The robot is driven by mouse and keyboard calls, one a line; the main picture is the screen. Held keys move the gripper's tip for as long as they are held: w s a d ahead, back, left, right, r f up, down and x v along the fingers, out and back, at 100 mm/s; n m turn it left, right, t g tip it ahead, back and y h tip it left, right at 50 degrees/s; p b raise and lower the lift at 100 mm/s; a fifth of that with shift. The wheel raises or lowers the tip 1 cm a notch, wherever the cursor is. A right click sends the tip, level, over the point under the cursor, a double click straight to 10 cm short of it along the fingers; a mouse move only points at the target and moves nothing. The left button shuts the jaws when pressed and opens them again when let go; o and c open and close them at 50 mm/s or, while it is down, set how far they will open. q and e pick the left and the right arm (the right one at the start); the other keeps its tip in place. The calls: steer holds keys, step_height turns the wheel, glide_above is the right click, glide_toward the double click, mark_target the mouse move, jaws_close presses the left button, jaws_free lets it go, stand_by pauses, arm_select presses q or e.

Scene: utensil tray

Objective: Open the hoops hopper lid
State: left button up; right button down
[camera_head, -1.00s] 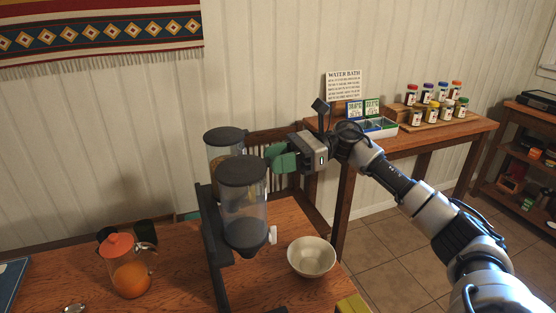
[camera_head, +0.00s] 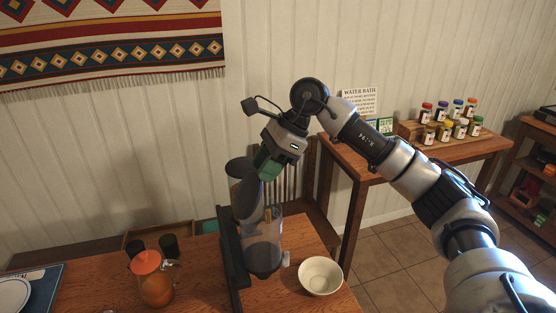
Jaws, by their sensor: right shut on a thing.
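A cereal dispenser with two clear hoppers stands on the wooden table. The front hopper (camera_head: 263,245) has its dark round lid (camera_head: 247,196) tipped up steeply at its left side, so its top is uncovered. The rear hopper is mostly hidden behind it; its dark lid (camera_head: 239,167) shows partly, lying about flat. My right gripper (camera_head: 265,174), with green fingers, is above the front hopper and shut on the raised lid's upper edge. I cannot read which hopper holds hoops. My left gripper is not in view.
A white bowl (camera_head: 321,277) sits right of the dispenser. An orange-lidded jug (camera_head: 154,280) and two dark cups stand to its left. A side table with spice jars (camera_head: 450,125) stands at the back right. A blue mat with a plate lies at the left edge.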

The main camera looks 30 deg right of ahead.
steer(key=shift+w+a+r, duration=0.2)
steer(key=shift+a+r, duration=0.4)
steer(key=shift+a, duration=0.3)
steer(key=w+a+b, duration=0.2)
steer(key=a, duration=0.6)
steer(key=shift+r, duration=0.25)
